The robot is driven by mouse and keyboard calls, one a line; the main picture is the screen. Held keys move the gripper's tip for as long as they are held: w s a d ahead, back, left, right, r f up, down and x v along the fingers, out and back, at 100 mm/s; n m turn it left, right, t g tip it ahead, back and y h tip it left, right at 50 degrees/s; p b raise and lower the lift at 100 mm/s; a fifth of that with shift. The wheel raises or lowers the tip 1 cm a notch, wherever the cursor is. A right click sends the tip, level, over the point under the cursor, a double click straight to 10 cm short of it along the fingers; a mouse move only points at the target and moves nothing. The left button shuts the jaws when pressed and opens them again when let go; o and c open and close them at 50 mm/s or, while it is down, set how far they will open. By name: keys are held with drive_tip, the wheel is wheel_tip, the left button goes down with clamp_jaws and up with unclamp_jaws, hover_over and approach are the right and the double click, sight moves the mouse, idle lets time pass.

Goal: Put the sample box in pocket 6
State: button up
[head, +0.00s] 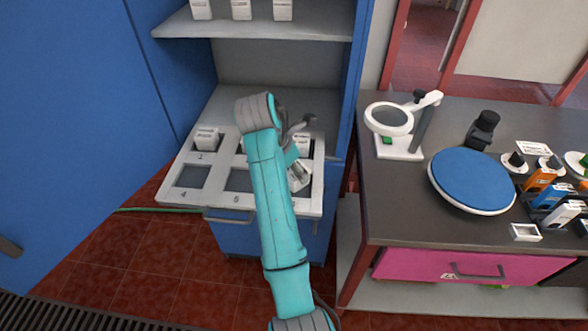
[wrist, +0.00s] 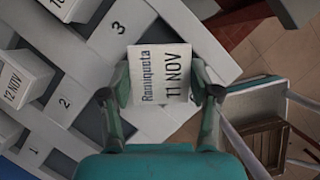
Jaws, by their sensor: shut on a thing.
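My gripper (wrist: 160,94) is shut on the white sample box (wrist: 160,74), whose label reads 11 NOV. In the head view the held box (head: 299,176) looks tilted, at the right front of the grey tray (head: 214,201). That is the corner to the right of pocket 5 (head: 238,180), where pocket 6 lies. The box and my arm hide most of pocket 6, and its number does not show. I cannot tell whether the box touches the tray.
White boxes stand in pocket 1 (head: 206,138), in pocket 2 (wrist: 24,78) and in pocket 3 (head: 301,141). Pockets 4 (head: 193,177) and 5 are empty. A shelf (head: 255,27) hangs above. At right, a dark bench (head: 405,225) carries a magnifier (head: 389,119) and a blue turntable (head: 471,181).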

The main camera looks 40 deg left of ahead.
drive_tip(key=shift+f, duration=0.95)
drive_tip(key=o, duration=1.2)
